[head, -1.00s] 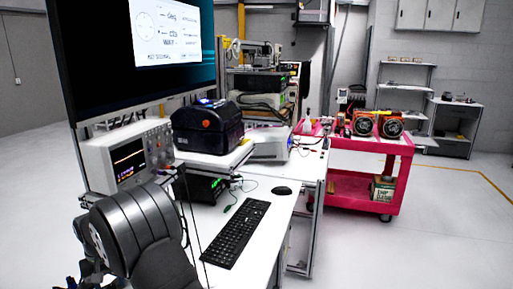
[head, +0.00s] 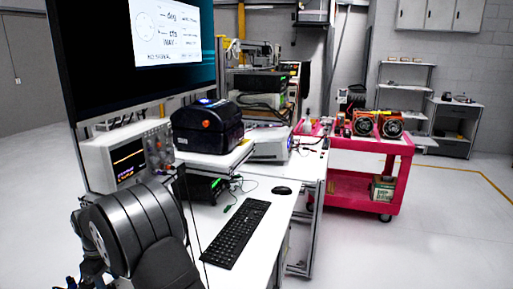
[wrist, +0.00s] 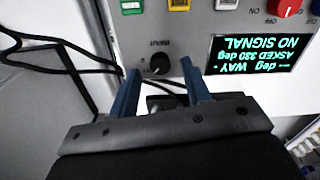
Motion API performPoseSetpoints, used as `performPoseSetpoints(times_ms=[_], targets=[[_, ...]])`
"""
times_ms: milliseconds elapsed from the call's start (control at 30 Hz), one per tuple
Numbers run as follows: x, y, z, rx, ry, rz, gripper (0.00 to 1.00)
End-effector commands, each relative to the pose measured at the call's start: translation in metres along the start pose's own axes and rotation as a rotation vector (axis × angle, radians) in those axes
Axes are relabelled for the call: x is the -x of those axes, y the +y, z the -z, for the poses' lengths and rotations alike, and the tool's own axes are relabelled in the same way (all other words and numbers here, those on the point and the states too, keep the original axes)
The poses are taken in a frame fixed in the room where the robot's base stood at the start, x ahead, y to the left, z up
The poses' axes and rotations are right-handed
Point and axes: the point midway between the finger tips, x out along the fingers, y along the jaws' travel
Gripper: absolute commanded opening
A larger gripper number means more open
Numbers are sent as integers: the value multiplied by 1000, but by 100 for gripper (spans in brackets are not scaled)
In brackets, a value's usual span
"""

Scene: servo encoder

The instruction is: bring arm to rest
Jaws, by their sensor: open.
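My gripper (wrist: 159,68) is open in the wrist view, with its two blue fingers apart and nothing seen between them. The fingertips point at a grey panel (wrist: 225,20), one on each side of a black knob (wrist: 157,65) marked INPUT. I cannot tell whether they touch it. A dark display (wrist: 250,56) on the panel appears upside down and reads NO SIGNAL and ASKED 330 deg. In the head view my arm (head: 135,230) fills the lower left, and the gripper's fingers cannot be made out there.
Black cables (wrist: 45,45) loop left of the fingers. A large monitor (head: 110,50), an oscilloscope (head: 125,160), a keyboard (head: 238,233) and a mouse (head: 281,190) are around the bench. A red cart (head: 360,190) stands beyond it. Floor on the right is clear.

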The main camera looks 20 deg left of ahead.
Motion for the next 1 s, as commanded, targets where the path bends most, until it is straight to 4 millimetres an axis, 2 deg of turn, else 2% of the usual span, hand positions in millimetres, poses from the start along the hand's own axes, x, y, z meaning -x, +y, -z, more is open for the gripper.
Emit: performPoseSetpoints(times_ms=[100, 333, 500, 800, 867, 1000], targets=[[26, 1, 1, -2, 5, -3, 44], [59, 0, 0, -4, 2, -2, 44], [70, 0, 0, -4, 2, -1, 44], [72, 0, 0, -5, 1, -1, 44], [72, 0, 0, -5, 1, -1, 54], [72, 0, 0, -5, 1, -1, 82]])
